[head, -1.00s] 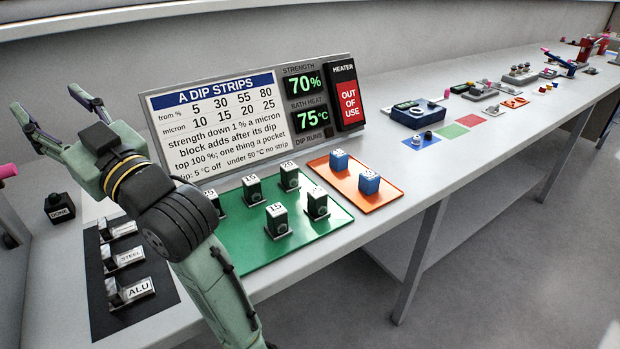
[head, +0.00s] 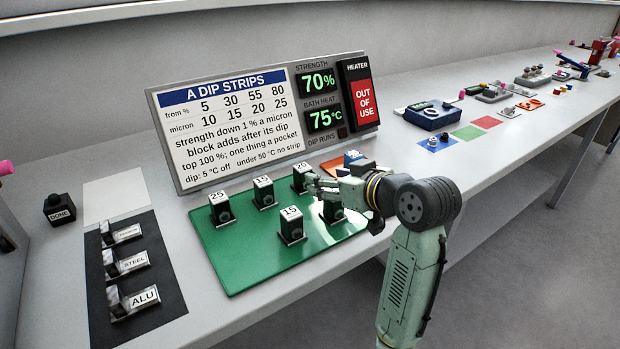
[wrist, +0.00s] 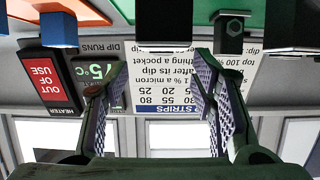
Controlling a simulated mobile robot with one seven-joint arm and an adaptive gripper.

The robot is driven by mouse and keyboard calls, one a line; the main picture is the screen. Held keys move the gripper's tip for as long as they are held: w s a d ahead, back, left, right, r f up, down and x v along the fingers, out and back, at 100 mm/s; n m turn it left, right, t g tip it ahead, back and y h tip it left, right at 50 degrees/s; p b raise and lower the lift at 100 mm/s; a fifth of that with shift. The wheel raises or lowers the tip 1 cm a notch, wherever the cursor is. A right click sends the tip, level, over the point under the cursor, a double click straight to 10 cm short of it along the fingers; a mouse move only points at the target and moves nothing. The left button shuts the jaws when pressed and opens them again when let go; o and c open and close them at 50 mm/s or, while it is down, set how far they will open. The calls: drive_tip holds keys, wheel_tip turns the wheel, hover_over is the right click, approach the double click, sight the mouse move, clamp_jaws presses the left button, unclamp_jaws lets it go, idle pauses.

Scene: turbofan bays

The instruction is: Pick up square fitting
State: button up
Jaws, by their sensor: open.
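Several dark blocks with white number labels stand on a green tray (head: 240,270). Among them are blocks marked 25 (head: 221,212), 15 (head: 263,193) and another 15 (head: 291,227). They have small dark fittings on their fronts; I cannot tell which is square. In the upside-down wrist view, one block has an angular stud (wrist: 233,26). My gripper (head: 322,184) is open and empty over the tray's right part, partly hiding blocks there. In the wrist view, my gripper (wrist: 150,92) has a dark block (wrist: 175,24) just beyond the gap between its fingers.
An orange tray (head: 331,165) with blue blocks (head: 351,158) lies behind my gripper. The sign panel (head: 230,125) stands behind the green tray. A black mat (head: 160,280) with labelled holders and a DONE button (head: 60,208) are at left.

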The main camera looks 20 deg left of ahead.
sight(303, 178)
drive_tip(key=p+x, duration=0.2)
drive_tip(key=x, duration=0.6)
drive_tip(key=shift+a, duration=0.15)
drive_tip(key=shift+r, duration=0.1)
clamp_jaws()
idle(0.4)
